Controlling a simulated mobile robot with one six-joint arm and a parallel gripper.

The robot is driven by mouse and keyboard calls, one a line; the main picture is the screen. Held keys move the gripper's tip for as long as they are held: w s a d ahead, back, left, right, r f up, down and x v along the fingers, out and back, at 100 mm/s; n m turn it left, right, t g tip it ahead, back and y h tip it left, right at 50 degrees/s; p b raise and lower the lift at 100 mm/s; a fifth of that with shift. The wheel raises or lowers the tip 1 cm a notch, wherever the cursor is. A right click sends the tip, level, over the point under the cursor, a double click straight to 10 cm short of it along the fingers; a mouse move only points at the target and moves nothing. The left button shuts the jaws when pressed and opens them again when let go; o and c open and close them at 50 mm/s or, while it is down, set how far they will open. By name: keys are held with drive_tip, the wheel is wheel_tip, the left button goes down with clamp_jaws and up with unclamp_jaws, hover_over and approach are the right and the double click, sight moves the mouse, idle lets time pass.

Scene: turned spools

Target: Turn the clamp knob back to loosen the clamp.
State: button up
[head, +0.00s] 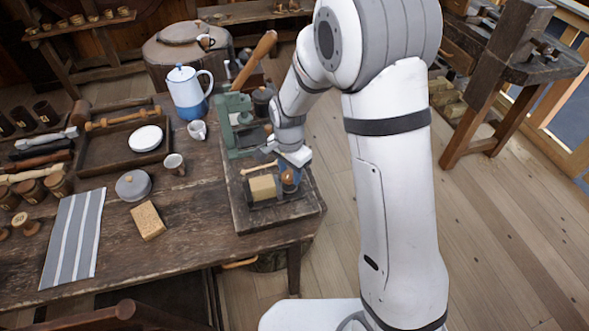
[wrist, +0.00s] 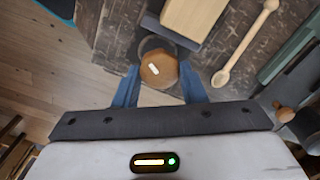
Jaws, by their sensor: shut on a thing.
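The clamp knob (wrist: 158,72) is a brown wooden, many-sided knob with a pale mark on its face, seen in the wrist view. My gripper (wrist: 160,82) has its two blue fingers shut on the knob, one on each side. In the head view the knob (head: 289,177) shows partly between the fingers of my gripper (head: 291,181). A pale wooden block (head: 263,187) sits in the clamp beside the knob, and it also shows in the wrist view (wrist: 197,15). A dark clamp jaw (wrist: 171,34) lies between block and knob.
The clamp stands on a dark board (head: 245,222) at the table's right end. A small turned wooden piece (head: 258,167) lies behind the block. A green machine (head: 236,125) stands farther back. A blue-and-white pot (head: 187,92), mugs and a tray (head: 95,160) are to the left.

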sight(289, 173)
drive_tip(key=shift+w+a, duration=0.1)
drive_tip(key=shift+a, duration=0.05)
drive_tip(key=o, duration=0.9)
drive_tip(key=shift+o, duration=0.4)
drive_tip(key=shift+r, duration=3.9)
